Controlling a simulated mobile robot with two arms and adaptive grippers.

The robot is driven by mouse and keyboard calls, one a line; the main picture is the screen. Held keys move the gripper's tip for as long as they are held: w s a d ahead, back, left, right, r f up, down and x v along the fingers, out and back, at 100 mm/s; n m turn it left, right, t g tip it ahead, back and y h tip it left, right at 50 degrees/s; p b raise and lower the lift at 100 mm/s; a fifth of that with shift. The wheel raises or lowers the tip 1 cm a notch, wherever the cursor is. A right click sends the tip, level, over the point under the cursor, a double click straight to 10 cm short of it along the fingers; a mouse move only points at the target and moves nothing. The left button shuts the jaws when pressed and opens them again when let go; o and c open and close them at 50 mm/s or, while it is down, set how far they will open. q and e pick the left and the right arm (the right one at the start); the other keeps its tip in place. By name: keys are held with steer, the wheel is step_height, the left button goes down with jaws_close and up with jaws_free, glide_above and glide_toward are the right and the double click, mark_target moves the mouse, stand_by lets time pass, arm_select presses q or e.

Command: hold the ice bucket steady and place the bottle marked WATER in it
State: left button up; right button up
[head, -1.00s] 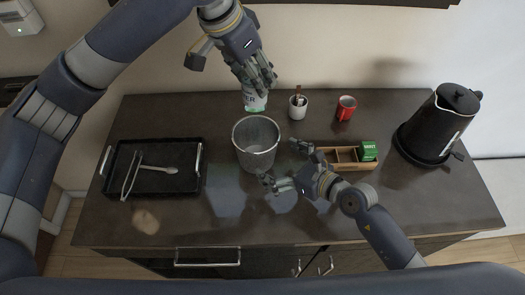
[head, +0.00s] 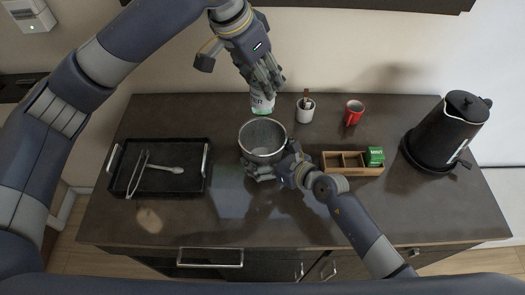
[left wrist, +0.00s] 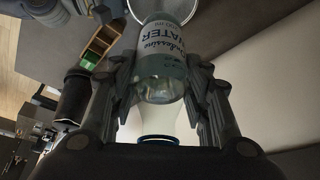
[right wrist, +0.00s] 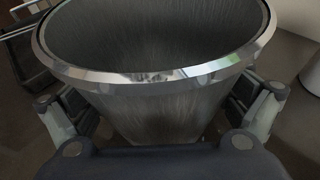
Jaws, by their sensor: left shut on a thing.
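The bottle marked WATER (head: 262,104) is behind the ice bucket in the head view. My left gripper (head: 264,84) is shut on it from above, and its label faces up in the left wrist view (left wrist: 166,42). The metal ice bucket (head: 262,153) stands open on the counter. My right gripper (head: 270,171) is at its front right side. In the right wrist view, open fingers lie on both sides of the bucket's wall (right wrist: 160,110); whether they touch it is hard to tell.
A black tray (head: 125,177) with tongs (head: 160,168) lies at left. The counter's front is clear.

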mark_target(253, 107)
steer(key=c, duration=0.5)
arm_select(q)
step_height(253, 107, down, 13)
stand_by(1.3)
steer(key=o, duration=1.4)
steer(key=v, duration=1.2)
steer(key=shift+r, duration=0.1)
